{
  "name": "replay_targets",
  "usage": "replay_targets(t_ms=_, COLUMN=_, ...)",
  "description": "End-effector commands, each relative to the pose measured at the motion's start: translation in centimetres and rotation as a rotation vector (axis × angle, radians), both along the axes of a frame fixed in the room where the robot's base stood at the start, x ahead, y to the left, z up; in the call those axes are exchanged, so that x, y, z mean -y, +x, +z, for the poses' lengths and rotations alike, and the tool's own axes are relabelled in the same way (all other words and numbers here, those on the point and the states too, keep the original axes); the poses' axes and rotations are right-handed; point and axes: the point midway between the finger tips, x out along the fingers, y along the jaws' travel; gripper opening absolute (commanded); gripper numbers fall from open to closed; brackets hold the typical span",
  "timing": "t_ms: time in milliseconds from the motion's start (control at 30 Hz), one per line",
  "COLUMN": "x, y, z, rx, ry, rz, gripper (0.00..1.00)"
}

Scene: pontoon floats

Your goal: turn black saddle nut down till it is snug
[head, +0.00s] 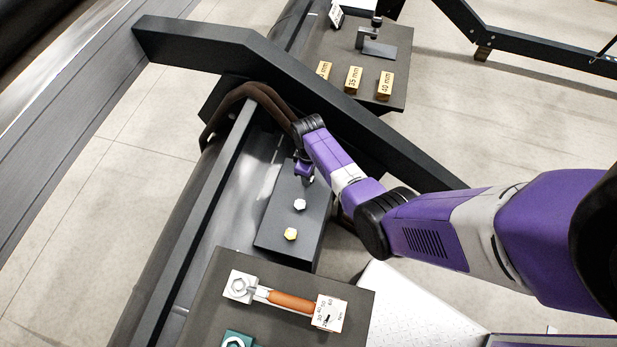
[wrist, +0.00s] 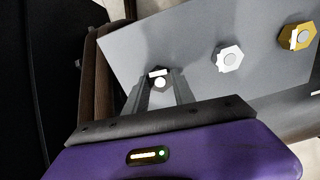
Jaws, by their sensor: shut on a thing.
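The black saddle nut (wrist: 160,76) sits on the grey saddle plate (wrist: 190,50) between my finger tips in the wrist view. Its pale stud end and a white stripe show, but its sides are mostly hidden by the fingers. My gripper (wrist: 161,88) is shut on it from above. In the head view my gripper (head: 306,178) is at the far end of the saddle plate (head: 275,232), and the nut is hidden there. I cannot tell how close the nut's underside is to the plate.
A white nut (head: 299,204) and a yellow nut (head: 290,233) stand in line on the same plate. A tray (head: 215,315) in front holds an orange-handled torque tool (head: 290,301). A dark beam (head: 270,75) crosses behind my arm, and brown hoses (head: 245,92) run close to my gripper.

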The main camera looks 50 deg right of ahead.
Motion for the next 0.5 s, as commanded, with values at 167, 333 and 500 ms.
replay_targets(t_ms=167, x=-0.06, y=0.09, z=0.06, rx=0.001, ry=0.001, rz=-0.231, gripper=0.0)
replay_targets(t_ms=333, x=-0.03, y=0.05, z=0.01, rx=0.001, ry=0.001, rz=-0.387, gripper=0.0)
replay_targets(t_ms=500, x=-0.03, y=0.05, z=-0.02, rx=0.001, ry=0.0, rz=-0.414, gripper=0.0)
